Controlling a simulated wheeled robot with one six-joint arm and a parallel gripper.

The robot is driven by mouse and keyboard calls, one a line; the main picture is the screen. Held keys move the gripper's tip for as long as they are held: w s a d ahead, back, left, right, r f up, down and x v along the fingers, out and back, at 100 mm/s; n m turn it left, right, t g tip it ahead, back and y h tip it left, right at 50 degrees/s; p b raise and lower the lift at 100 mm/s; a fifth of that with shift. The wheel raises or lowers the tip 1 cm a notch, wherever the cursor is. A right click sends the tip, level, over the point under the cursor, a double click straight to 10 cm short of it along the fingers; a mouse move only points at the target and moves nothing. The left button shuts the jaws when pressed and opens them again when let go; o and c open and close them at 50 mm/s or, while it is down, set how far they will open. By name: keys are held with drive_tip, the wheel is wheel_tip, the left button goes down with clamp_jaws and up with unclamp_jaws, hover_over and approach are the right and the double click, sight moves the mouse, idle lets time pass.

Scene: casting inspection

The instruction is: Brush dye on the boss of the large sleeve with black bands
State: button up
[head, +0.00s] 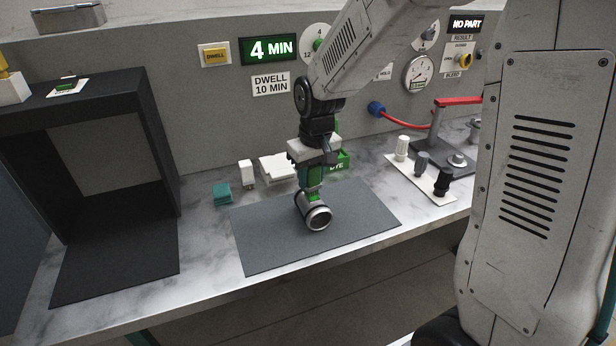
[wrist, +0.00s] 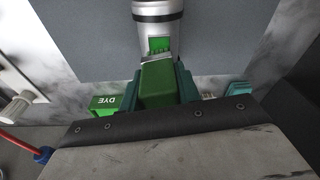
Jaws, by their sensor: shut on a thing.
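The large metal sleeve with black bands (head: 317,217) lies on its side on the grey mat (head: 265,238), its round open end facing front right. Its silver body and a black band also show at the top of the wrist view (wrist: 158,22). My gripper (head: 312,176) is above the sleeve, shut on a green brush (wrist: 158,86). The brush reaches down to the sleeve; a bright green patch (wrist: 159,44) shows on the sleeve's side at its tip. I cannot tell whether this patch is bristles or dye. The green dye holder (head: 342,160) stands behind, partly hidden.
A teal block (head: 222,193) and white pieces (head: 276,168) stand behind the mat. A white board (head: 411,172) with several small cylinders and a red-handled clamp (head: 457,101) are at right. A black booth (head: 112,170) stands at left. The rest of the mat is clear.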

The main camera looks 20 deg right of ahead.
drive_tip(key=shift+w, duration=0.4)
drive_tip(key=r, duration=0.2)
drive_tip(key=shift+s+d+r, duration=0.1)
drive_tip(key=shift+d+r, duration=0.1)
drive_tip(key=shift+r, duration=0.1)
drive_tip(key=shift+a+r, duration=0.3)
drive_tip(key=shift+r, duration=2.45)
